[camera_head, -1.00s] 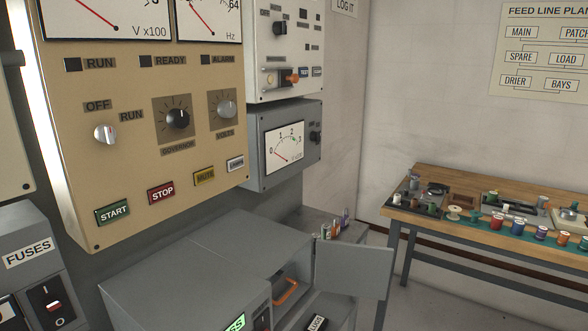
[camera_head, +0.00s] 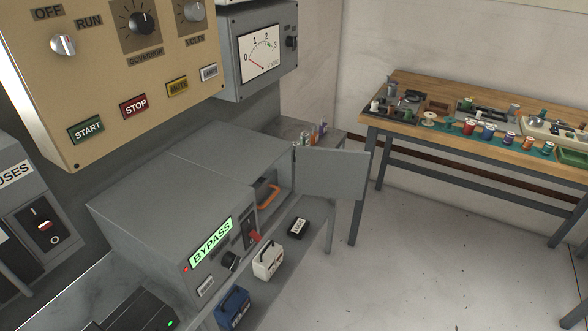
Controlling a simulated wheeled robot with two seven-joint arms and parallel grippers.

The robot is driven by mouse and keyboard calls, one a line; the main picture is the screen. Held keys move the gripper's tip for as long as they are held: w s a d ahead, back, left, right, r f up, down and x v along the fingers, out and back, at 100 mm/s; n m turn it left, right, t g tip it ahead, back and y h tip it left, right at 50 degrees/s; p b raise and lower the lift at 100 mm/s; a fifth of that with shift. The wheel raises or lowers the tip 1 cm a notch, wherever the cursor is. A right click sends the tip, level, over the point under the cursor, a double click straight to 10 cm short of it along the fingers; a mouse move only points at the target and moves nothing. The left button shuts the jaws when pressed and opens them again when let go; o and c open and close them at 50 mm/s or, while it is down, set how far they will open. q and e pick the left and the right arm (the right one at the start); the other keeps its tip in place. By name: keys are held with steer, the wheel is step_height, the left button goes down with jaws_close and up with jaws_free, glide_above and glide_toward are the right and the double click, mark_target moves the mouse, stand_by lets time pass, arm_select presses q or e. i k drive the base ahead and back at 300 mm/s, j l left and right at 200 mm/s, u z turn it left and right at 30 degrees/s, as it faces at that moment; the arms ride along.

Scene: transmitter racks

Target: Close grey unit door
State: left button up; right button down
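The grey unit (camera_head: 165,200) is a box with a green lit BYPASS label on its front, in the lower middle of the head view. Its grey door (camera_head: 333,174) stands open, swung out to the right from the far end of the front. An orange handle-like part (camera_head: 268,194) shows in the opening beside the door. A red switch (camera_head: 255,237) and a dark knob (camera_head: 230,261) are on the front, left of the opening. Neither of my grippers is in view.
A tan panel (camera_head: 110,80) and a grey meter box (camera_head: 259,55) hang above the unit. Small blue, white and black items (camera_head: 232,307) sit on the shelf before it. A wooden workbench (camera_head: 400,120) with spools stands at right. The floor between is clear.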

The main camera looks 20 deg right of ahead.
mark_target(321, 172)
steer(key=i+l+u, duration=0.1)
steer(key=l+u, duration=0.15)
steer(key=u, duration=0.2)
steer(key=l+u, duration=0.3)
steer(key=u, duration=0.2)
steer(key=l+u, duration=0.3)
steer(key=u, duration=0.15)
steer(key=l+u, duration=0.3)
steer(key=u, duration=0.2)
